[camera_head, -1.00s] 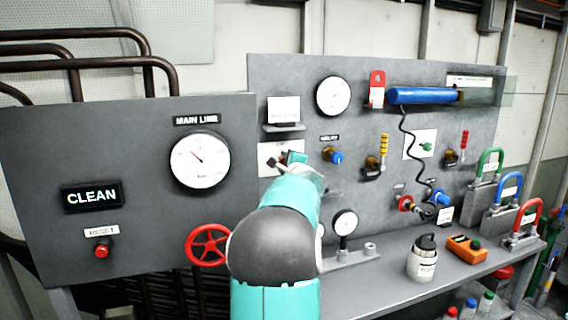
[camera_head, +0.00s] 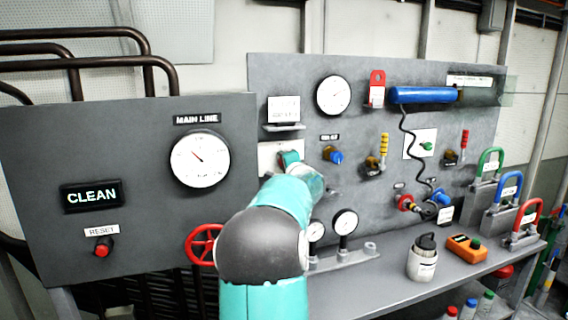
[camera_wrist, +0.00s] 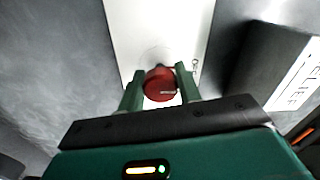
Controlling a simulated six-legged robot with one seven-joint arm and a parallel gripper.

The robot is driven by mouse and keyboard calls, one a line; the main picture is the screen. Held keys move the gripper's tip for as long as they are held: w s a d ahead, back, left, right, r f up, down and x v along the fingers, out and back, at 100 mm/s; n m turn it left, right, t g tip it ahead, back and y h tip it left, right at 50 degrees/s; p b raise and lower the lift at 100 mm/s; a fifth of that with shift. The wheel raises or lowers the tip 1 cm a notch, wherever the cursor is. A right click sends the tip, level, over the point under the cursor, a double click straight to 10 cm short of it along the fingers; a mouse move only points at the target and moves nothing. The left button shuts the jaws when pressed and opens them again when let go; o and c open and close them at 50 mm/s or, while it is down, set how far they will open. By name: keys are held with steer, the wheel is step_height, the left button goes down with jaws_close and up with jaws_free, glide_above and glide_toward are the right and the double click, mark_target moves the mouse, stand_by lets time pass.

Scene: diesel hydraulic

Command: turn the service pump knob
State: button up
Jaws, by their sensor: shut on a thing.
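A round red knob (camera_wrist: 160,84) sits on a white plate (camera_wrist: 160,25) in the wrist view. The two green fingers of my gripper (camera_wrist: 160,74) stand on either side of the knob and are shut on it. In the head view, my gripper (camera_head: 290,160) reaches the white plate (camera_head: 268,155) on the grey panel, left of a blue knob. My gripper and arm hide the red knob there. The knob's own label is not readable.
A blue knob (camera_head: 334,156) is close on the right. A red handwheel (camera_head: 203,244) is beside my arm at lower left. Small gauges (camera_head: 345,222) stand below on the shelf. A dark block with a white label (camera_wrist: 293,75) is right of the plate in the wrist view.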

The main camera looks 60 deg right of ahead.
steer(key=o, duration=1)
steer(key=v, duration=1.4)
